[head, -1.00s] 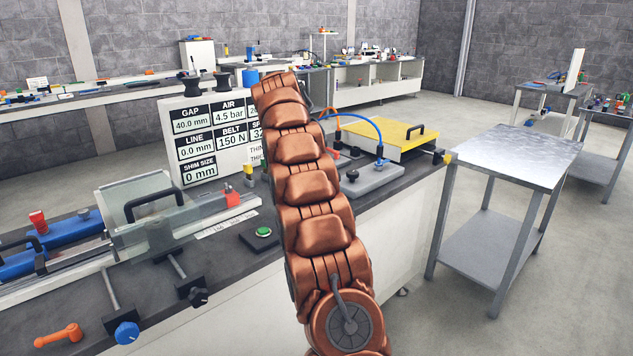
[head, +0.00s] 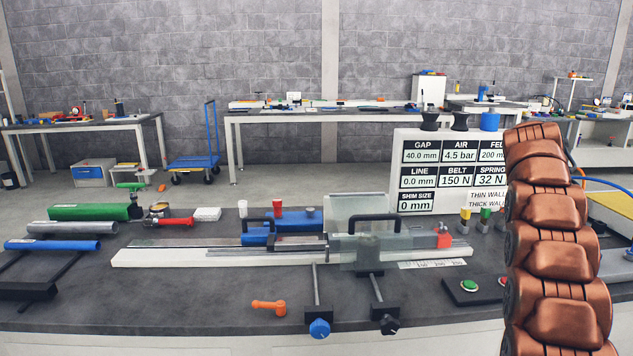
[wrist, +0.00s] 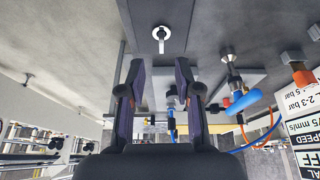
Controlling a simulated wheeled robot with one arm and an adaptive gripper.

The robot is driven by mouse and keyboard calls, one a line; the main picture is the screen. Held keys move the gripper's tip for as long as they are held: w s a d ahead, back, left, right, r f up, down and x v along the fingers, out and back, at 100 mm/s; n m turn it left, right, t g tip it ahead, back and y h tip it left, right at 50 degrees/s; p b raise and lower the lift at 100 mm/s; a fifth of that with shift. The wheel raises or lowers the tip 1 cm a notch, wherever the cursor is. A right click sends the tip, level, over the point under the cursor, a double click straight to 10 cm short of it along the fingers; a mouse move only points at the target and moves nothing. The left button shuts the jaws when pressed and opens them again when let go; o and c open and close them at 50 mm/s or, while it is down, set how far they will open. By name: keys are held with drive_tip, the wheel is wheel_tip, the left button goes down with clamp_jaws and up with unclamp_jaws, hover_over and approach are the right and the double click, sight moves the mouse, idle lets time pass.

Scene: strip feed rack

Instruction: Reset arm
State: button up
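My gripper (wrist: 158,92) shows in the wrist view, its two dark fingers apart with nothing between them. Beyond the fingertips is a grey surface with a pale round fitting and lever (wrist: 161,38). In the head view my copper-coloured arm stands upright at the right side, and the gripper at its end is out of frame. The strip feed rack (head: 180,256) lies along the dark bench, with a clear guard (head: 358,212) and a black handle over it.
An orange lever (head: 268,307), a blue knob (head: 319,328) and a black knob (head: 389,325) sit at the bench front. A green button (head: 469,286) is near my arm. Green and blue rolls (head: 88,212) lie at left. A gauge board (head: 450,150) stands behind.

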drive_tip(key=s+a+f+n+y, duration=0.1)
drive_tip(key=s+a+n, duration=0.5)
drive_tip(key=a, duration=0.6)
drive_tip(key=s+a+f+n+y, duration=0.1)
drive_tip(key=s+a+f+n, duration=0.15)
drive_tip(key=s+a, duration=0.75)
drive_tip(key=s+a+f+n+g+y, duration=0.1)
drive_tip(key=s+a+f+n, duration=0.4)
drive_tip(key=s+a, duration=0.55)
drive_tip(key=s+a+f+n+g+y, duration=0.15)
drive_tip(key=s+a+f+n, duration=0.45)
drive_tip(key=s, duration=0.8)
wheel_tip(320, 180, up, 16)
drive_tip(key=w+a+m+p, duration=0.1)
drive_tip(key=p, duration=1.3)
drive_tip(key=shift+w+t, duration=0.2)
drive_tip(key=shift+t, duration=0.25)
drive_tip(key=shift+m, duration=0.25)
